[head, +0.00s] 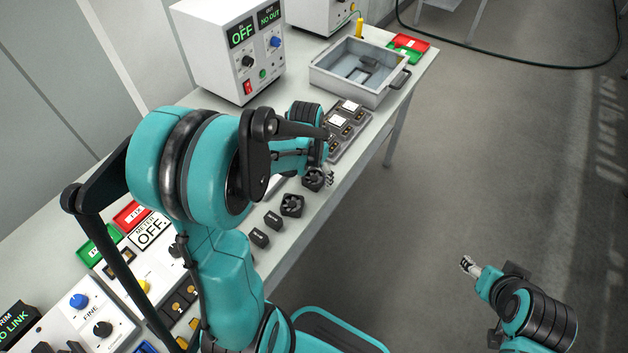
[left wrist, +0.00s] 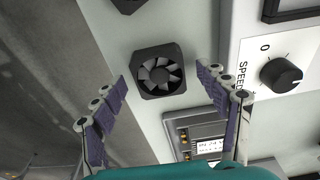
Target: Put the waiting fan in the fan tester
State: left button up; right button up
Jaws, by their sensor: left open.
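A black square fan (head: 313,180) lies on the bench near its front edge. It also shows between my left fingers in the left wrist view (left wrist: 160,74). My left gripper (head: 327,174) is open above this fan, with a finger to either side and apart from it. A second black fan (head: 292,205) lies nearer along the bench. A panel with a SPEED dial (left wrist: 281,75), maybe the fan tester, stands beside the fan in the left wrist view; my left arm mostly hides that spot in the head view. My right gripper (head: 468,265) hangs over the floor, away from the bench.
Two small black blocks (head: 260,237) lie along the front edge. A grey rack with white labels (head: 345,128) sits just beyond the fan. Farther back are a metal tray (head: 327,82) and a white OFF box (head: 226,60). The floor to the right is clear.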

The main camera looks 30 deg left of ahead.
pick_arm(q)
jog(key=c, duration=1.3)
jog(key=shift+o, duration=0.2)
jog(key=shift+r, duration=0.1)
